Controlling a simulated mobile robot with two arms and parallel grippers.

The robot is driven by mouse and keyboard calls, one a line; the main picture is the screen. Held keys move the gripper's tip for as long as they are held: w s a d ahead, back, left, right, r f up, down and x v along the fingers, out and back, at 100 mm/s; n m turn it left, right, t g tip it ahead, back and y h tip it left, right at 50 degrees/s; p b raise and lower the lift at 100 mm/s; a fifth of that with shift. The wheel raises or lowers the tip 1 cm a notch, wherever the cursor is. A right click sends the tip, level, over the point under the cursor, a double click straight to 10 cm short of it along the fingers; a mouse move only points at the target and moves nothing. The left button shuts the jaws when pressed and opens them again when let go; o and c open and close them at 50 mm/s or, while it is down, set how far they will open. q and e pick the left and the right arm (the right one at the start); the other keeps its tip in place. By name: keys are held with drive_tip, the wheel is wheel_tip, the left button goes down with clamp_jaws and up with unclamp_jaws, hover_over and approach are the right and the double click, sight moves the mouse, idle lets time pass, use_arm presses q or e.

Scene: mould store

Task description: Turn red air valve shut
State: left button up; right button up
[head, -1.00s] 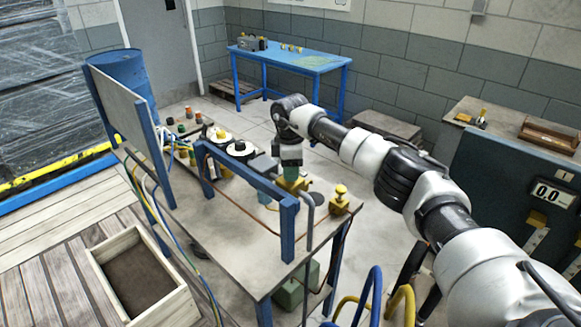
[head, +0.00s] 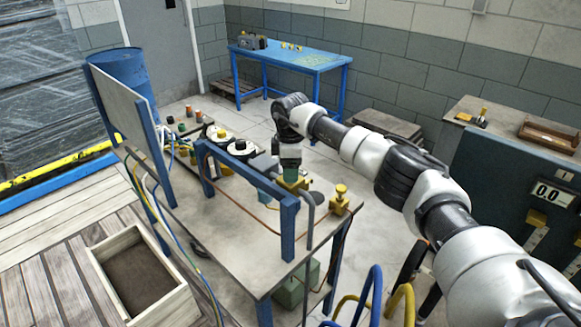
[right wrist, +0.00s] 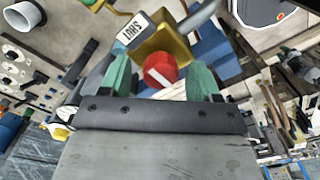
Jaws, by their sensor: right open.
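The red air valve (right wrist: 160,70) shows in the right wrist view as a round red knob with a white stripe, set on a brass-yellow body (right wrist: 166,42). My right gripper (right wrist: 158,76) is open, with one green finger on each side of the knob. I cannot tell whether either finger touches it. In the head view my right gripper (head: 290,160) points down over the bench, above a yellow fitting (head: 291,184). The red knob is hidden there. A white label plate (right wrist: 135,30) sits beside the valve. My left gripper is not in view.
A blue frame rail (head: 245,172) runs along the bench (head: 235,235) close to my right gripper. A brass fitting (head: 340,198) stands to its right, and a grey pipe (head: 308,225) rises in front. Black-and-white round parts (head: 241,148) stand to its left.

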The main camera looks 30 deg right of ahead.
drive_tip(key=shift+r, duration=0.4)
wheel_tip(320, 180, up, 9)
drive_tip(key=b, duration=0.3)
drive_tip(key=shift+f, duration=0.1)
drive_tip(key=shift+r, duration=0.6)
drive_tip(key=shift+f, duration=0.1)
